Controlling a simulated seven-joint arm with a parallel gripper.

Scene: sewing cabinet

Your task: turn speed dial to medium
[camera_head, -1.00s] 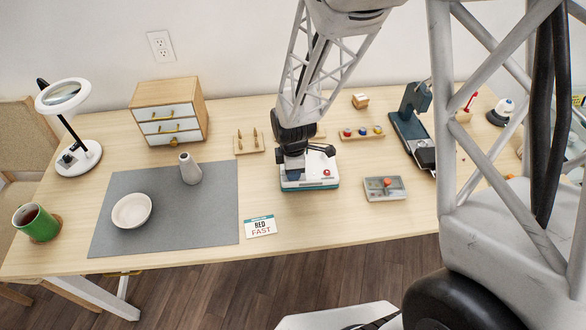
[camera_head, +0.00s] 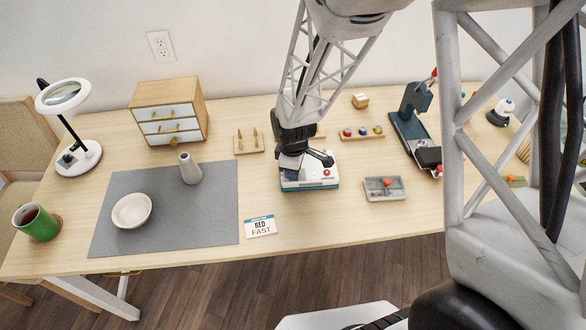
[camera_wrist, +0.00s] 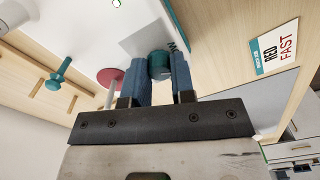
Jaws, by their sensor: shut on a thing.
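The white and blue machine (camera_head: 311,178) stands on the table near its front, with a red spot on its front right. In the head view my gripper (camera_head: 304,172) is pointed down over the machine's top, and its fingertips hide the dial there. In the wrist view the teal round dial (camera_wrist: 160,64) sits between the two blue fingers of my gripper (camera_wrist: 160,72), which are shut on it. The dial's pointer and setting cannot be read. A card (camera_head: 261,226) reading "RED FAST" stands in front of the machine, to the left; it also shows in the wrist view (camera_wrist: 274,47).
A grey mat (camera_head: 165,233) with a bowl (camera_head: 131,210) and a vase (camera_head: 189,169) lies left. A small tray (camera_head: 384,197) stands right of the machine. A small drawer cabinet (camera_head: 168,110) stands behind the mat. The table's front edge is bare.

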